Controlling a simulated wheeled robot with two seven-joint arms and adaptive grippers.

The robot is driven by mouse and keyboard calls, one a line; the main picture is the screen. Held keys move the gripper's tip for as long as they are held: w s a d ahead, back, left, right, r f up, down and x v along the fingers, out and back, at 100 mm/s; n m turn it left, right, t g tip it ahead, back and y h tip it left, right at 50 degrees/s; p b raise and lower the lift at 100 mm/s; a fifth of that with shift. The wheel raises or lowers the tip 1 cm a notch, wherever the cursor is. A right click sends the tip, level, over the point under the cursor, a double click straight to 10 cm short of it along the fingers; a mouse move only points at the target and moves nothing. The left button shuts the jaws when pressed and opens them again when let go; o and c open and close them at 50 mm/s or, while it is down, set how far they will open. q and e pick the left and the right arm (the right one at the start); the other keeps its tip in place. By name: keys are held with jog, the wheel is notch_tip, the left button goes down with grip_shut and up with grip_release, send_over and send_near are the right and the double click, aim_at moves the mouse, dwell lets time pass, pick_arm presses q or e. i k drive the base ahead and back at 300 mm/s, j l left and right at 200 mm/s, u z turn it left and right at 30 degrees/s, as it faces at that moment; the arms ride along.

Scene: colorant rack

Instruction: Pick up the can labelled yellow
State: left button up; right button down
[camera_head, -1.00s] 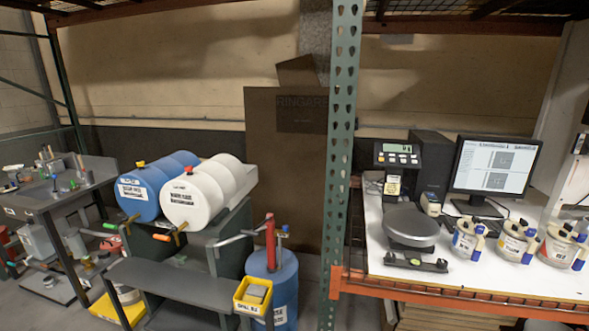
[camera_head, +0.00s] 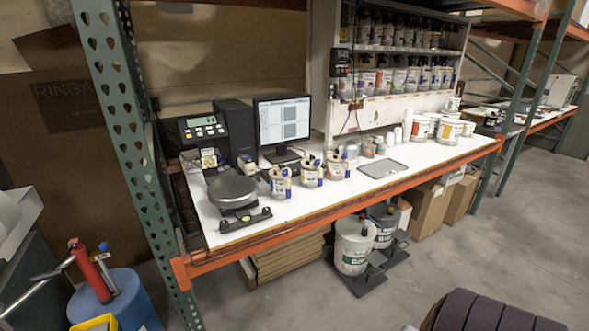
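No can that I can read as yellow shows in the head view; the labels are too small. Several white cans with coloured labels stand at the right part of the white bench, among them one with an orange-yellow label (camera_head: 450,130) and one with a red-orange label (camera_head: 420,129). More cans fill the shelves of a rack (camera_head: 398,80) above the bench. Neither of my grippers is in view.
The white bench (camera_head: 240,232) has an orange front beam. It carries a scale (camera_head: 232,192), a monitor (camera_head: 283,124), three handled containers (camera_head: 311,172) and a flat grey tray (camera_head: 383,168). Buckets (camera_head: 352,245) and boxes (camera_head: 430,207) stand below.

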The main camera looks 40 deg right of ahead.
aim_at(312, 175)
jog(key=z, duration=1.45)
